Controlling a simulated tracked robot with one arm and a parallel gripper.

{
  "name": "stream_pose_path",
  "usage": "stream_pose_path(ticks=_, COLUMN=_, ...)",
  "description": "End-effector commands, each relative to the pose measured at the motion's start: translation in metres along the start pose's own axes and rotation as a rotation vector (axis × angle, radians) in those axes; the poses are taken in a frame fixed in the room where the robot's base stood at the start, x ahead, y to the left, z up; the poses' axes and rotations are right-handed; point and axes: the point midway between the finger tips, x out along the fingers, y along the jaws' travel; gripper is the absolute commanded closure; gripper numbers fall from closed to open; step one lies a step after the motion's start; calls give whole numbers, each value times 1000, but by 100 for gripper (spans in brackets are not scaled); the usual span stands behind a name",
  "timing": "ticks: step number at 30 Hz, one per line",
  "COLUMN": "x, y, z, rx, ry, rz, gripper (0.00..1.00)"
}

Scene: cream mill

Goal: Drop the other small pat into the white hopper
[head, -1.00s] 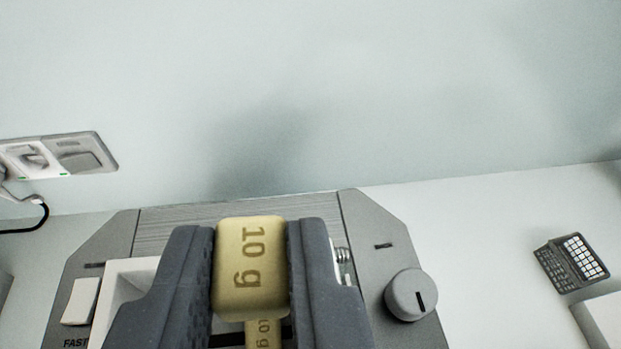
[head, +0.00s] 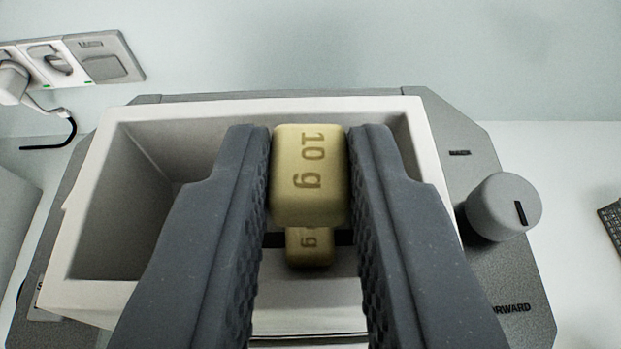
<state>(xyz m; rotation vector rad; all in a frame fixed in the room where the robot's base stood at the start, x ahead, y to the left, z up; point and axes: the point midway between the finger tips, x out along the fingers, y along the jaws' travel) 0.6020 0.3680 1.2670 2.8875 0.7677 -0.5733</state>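A pale yellow pat (head: 308,165) marked "10 g" sits between the two dark grey fingertips of my gripper (head: 309,150), touching both. My gripper is shut on it and holds it over the white hopper (head: 82,296). A second yellow block (head: 309,256) with a "g" on it shows just below the held pat and looks smaller, partly hidden by it. I cannot tell exactly how deep in the hopper it sits. The hopper is an open white box; my fingers hide much of its inside.
The hopper stands on a grey machine (head: 462,120) with a round grey knob (head: 502,207) on the right. A wall socket (head: 75,62) with a plug and black cable is at the upper left. A dark keypad edge (head: 612,222) shows at the far right.

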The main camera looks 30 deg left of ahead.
Motion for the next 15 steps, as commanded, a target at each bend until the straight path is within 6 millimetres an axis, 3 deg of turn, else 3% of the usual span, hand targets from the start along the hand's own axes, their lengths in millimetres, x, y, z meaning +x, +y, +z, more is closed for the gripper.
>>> stream_pose_path(ticks=1, x=0, y=0, z=0, rx=0, ry=0, rz=0, gripper=68)
stream_pose_path(ticks=3, x=0, y=0, z=0, rx=0, ry=0, rz=0, gripper=56)
stream_pose_path(ticks=15, x=-5, y=0, z=0, rx=0, ry=0, rz=0, gripper=56)
